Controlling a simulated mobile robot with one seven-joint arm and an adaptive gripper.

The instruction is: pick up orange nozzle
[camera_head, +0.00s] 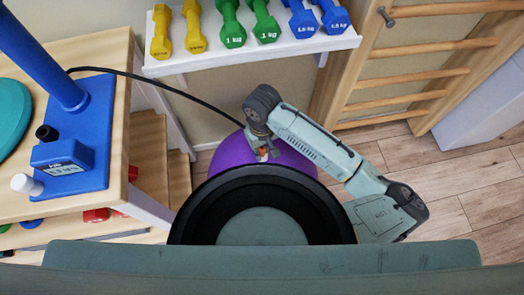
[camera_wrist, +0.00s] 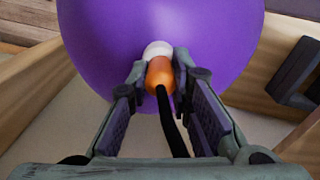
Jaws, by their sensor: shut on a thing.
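The orange nozzle (camera_wrist: 160,74) is between the fingertips of my gripper (camera_wrist: 160,82) in the wrist view. It has a white end against the purple background and a black hose running back toward my palm. My gripper is shut on it. In the head view the gripper (camera_head: 265,153) shows small, in front of the purple ball, with a bit of the orange nozzle (camera_head: 262,153) at its tips. The black hose runs from the blue pump (camera_head: 82,140) on the wooden table over to my gripper.
A large purple ball (camera_head: 225,152) lies just beyond my gripper and fills much of the wrist view. A white shelf (camera_head: 190,62) with coloured dumbbells stands behind. Wooden wall bars (camera_head: 410,75) are at the right. The wooden table (camera_head: 100,50) is at the left.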

